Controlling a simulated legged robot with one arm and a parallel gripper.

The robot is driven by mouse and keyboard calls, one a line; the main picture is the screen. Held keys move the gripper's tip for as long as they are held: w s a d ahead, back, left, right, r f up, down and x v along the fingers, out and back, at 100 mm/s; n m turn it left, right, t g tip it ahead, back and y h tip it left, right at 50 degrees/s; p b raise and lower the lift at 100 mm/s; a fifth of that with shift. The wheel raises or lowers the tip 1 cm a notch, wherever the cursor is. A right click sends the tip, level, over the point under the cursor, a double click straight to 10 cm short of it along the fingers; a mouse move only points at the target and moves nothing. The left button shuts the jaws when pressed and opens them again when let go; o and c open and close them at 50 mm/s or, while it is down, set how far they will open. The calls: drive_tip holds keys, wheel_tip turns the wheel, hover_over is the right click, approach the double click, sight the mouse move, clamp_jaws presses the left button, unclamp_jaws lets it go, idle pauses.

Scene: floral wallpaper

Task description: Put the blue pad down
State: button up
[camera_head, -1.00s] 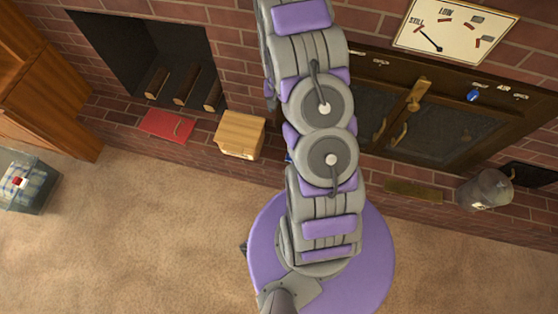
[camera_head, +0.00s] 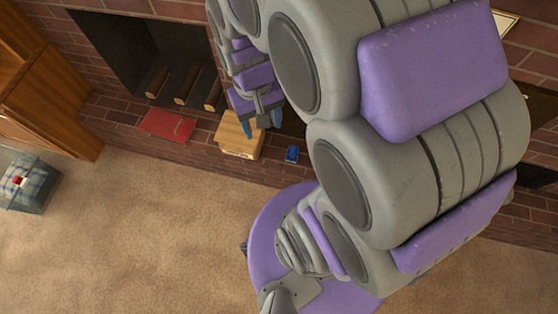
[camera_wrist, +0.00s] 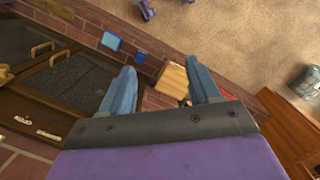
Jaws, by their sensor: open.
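My gripper (camera_head: 262,120) is open, with its two blue fingers apart and nothing held between them. In the wrist view its fingertips (camera_wrist: 160,66) spread on either side of a wooden box. A flat, light-edged blue pad (camera_wrist: 112,41) lies on the brick ledge, beyond the left finger and apart from it. It cannot be made out in the head view, where my arm covers part of the ledge. A smaller dark blue item (camera_wrist: 140,57) sits between the pad and the box; a blue item (camera_head: 292,154) also shows right of the box in the head view.
The wooden box (camera_head: 240,136) stands on the hearth below my gripper. A red book-like item (camera_head: 168,125) lies left of it, before the fireplace logs (camera_head: 185,86). A plaid-topped container (camera_head: 28,182) stands far left. The carpet (camera_head: 130,240) is clear.

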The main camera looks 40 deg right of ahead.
drive_tip(key=s+a+r+n, duration=0.1)
drive_tip(key=s+a+r, duration=0.1)
drive_tip(key=s, duration=0.4)
drive_tip(key=s+a+r+n, duration=0.1)
drive_tip(key=s, duration=0.5)
drive_tip(key=shift+a+r, duration=0.35)
drive_tip(key=shift+d+f, duration=0.1)
drive_tip(key=shift+f, duration=0.05)
